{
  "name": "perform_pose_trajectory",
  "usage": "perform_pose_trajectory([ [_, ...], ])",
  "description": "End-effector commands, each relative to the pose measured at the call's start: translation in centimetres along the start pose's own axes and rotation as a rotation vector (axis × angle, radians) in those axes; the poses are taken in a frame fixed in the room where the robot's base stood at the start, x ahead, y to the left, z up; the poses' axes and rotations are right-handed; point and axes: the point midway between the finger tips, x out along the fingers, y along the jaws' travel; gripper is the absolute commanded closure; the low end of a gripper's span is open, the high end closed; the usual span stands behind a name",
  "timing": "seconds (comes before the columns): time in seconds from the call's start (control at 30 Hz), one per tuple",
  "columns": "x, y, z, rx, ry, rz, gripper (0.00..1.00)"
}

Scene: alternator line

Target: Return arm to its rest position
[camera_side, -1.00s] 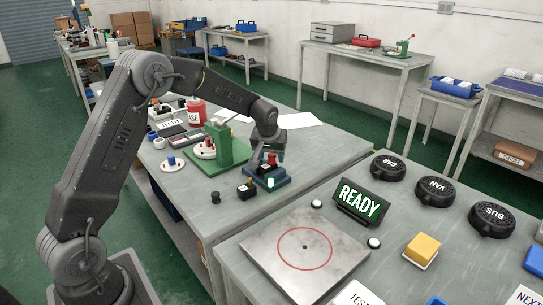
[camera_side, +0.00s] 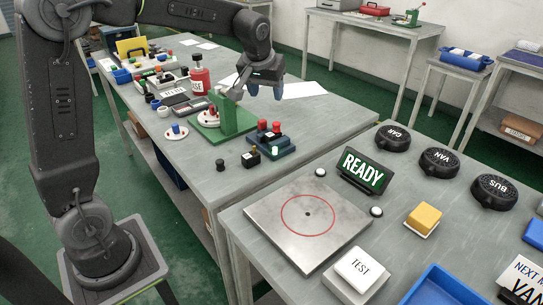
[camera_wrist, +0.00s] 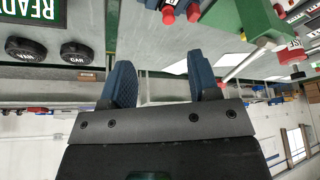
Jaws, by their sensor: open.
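My arm rises from the left of the side view, bent at the elbow and reaching right over the workbench. My gripper (camera_side: 265,90) hangs above the bench, behind the small dark-blue block (camera_side: 281,148) and clear of it. In the wrist view its two blue fingers (camera_wrist: 162,85) stand wide apart with nothing between them. The green press fixture (camera_side: 230,122) stands on the bench just left of the gripper and below it.
A red bottle (camera_side: 200,80) stands behind the press. On the front table are a metal plate (camera_side: 268,232) with a red circle, a READY sign (camera_side: 362,171), black CAR, VAN and BUS pucks (camera_side: 439,162), a yellow block (camera_side: 424,217) and a blue tray (camera_side: 440,290).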

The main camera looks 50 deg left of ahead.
Motion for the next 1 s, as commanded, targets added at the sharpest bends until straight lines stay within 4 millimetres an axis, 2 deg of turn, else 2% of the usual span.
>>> perform_pose_trajectory([
  [0.03,-2.1,0.1,1.7,0.034,0.011,0.02,0.44],
  [0.1,-4.3,0.1,4.3,0.088,0.017,0.045,0.44],
  [0.3,-8.9,-0.7,12.3,0.242,0.041,0.117,0.44],
  [0.5,-10.8,-2.1,20.0,0.385,0.067,0.184,0.44],
  [0.6,-10.9,-2.7,22.7,0.438,0.078,0.208,0.44],
  [0.7,-10.8,-3.1,24.4,0.471,0.085,0.223,0.44],
  [0.8,-10.8,-3.3,25.2,0.486,0.087,0.23,0.44],
  [1.0,-10.7,-3.3,25.3,0.49,0.086,0.231,0.44],
])
